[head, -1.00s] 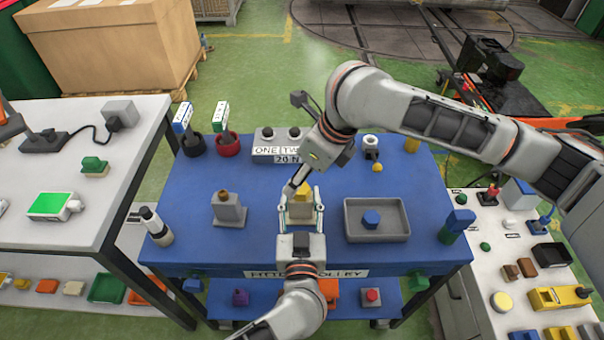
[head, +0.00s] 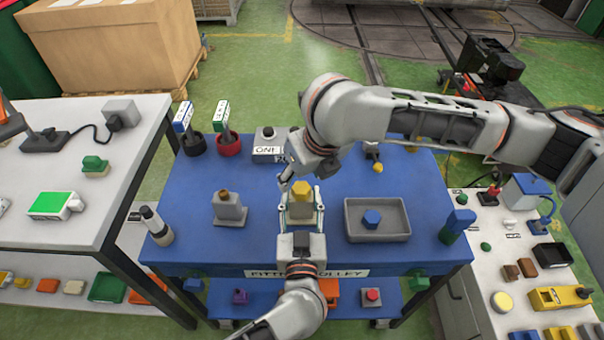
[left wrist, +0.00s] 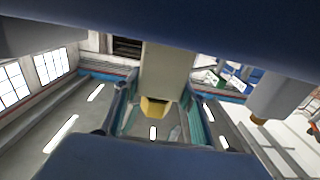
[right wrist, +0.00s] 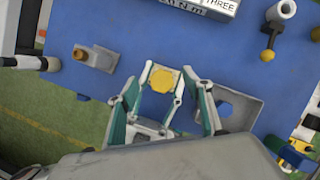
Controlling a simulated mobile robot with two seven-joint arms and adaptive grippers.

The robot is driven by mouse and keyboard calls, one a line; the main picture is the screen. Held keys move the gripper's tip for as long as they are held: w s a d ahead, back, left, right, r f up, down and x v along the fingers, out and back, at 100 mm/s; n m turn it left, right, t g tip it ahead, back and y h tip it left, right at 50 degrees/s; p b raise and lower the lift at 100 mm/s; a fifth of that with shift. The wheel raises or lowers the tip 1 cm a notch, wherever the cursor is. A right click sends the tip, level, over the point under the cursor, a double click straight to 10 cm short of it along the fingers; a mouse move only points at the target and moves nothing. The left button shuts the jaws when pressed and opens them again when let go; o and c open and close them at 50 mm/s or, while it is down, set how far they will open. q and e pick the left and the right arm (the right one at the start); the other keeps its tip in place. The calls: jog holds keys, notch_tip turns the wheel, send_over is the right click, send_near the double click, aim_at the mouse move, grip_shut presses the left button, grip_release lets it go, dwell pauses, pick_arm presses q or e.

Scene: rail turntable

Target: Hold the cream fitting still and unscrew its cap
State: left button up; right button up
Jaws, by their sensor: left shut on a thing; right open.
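The cream fitting (head: 300,210) stands on the blue trolley top with its yellow hexagonal cap (head: 302,188) on top. My left gripper (head: 301,215) is shut on the fitting's body, a finger on each side; the left wrist view shows the cream body (left wrist: 165,75) and yellow cap (left wrist: 153,107) between its teal pads. My right gripper (head: 298,178) is open just above and behind the cap, its far finger partly hidden in the head view. In the right wrist view the cap (right wrist: 163,80) lies between the spread fingers of my right gripper (right wrist: 163,88), with clear gaps.
A grey fitting with a brown cap (head: 228,210) stands to the left. A grey tray (head: 350,234) holding a blue hexagonal piece (head: 371,218) lies to the right. A labelled block (head: 268,150) and red and black cups stand behind. The front-left trolley top is largely clear.

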aim_at(302, 188)
jog(key=shift+f, duration=1.95)
jog(key=c, duration=1.4)
jog(key=shift+n+y, duration=0.3)
jog(key=shift+n, duration=0.4)
jog(key=shift+r, duration=1.55)
jog(key=shift+r, duration=2.45)
